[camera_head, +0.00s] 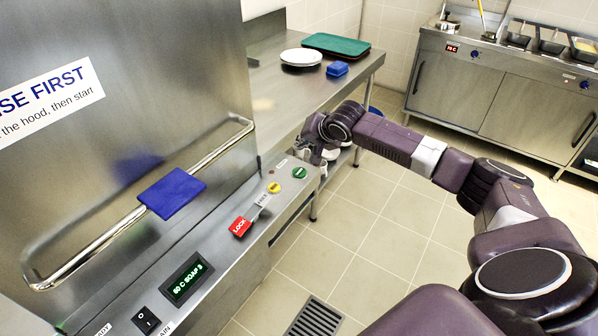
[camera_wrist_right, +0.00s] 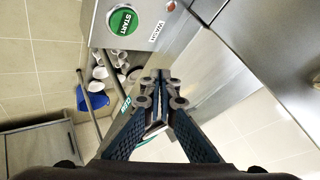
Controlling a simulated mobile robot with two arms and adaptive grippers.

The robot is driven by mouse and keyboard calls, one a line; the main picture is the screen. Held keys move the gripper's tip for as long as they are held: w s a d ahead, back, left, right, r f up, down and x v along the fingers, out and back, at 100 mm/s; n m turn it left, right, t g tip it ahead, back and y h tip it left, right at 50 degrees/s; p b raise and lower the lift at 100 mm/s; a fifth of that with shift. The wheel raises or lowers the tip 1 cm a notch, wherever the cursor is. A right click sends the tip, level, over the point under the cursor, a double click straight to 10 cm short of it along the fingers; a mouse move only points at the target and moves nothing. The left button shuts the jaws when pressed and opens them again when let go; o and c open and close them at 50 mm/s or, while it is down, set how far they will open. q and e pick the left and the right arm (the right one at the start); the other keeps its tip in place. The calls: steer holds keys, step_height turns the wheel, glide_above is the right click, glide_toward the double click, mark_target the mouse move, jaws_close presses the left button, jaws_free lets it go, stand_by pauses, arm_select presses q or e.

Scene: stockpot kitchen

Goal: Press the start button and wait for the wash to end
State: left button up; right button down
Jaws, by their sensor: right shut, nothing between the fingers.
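The green start button (camera_head: 299,172) is at the far end of the washer's control panel. In the right wrist view the start button (camera_wrist_right: 122,21) shows large and clear near the top, marked START. My right gripper (camera_head: 314,152) is just beyond the button, above the panel's far end. In the wrist view the right gripper (camera_wrist_right: 162,76) has its fingertips together with nothing between them, and they look apart from the button. The display (camera_head: 187,279) is lit with green text, which I read only in part. My left gripper is not in view.
The panel also bears a yellow button (camera_head: 273,187), a red lock tag (camera_head: 240,227) and a black power switch (camera_head: 146,319). The hood's handle (camera_head: 100,243) carries a blue pad (camera_head: 172,192). A steel table (camera_head: 290,95) with plates and a green tray adjoins.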

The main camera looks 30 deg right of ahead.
steer(key=b, duration=0.7)
glide_above(301, 173)
step_height(301, 173, down, 6)
steer(key=shift+f, duration=0.25)
steer(key=shift+f+b, duration=0.3)
steer(key=shift+f, duration=0.7)
steer(key=shift+f, duration=0.1)
steer(key=shift+f, duration=0.25)
steer(key=shift+f, duration=0.65)
stand_by(0.5)
stand_by(0.4)
steer(key=shift+r+p, duration=0.95)
steer(key=shift+p, duration=0.4)
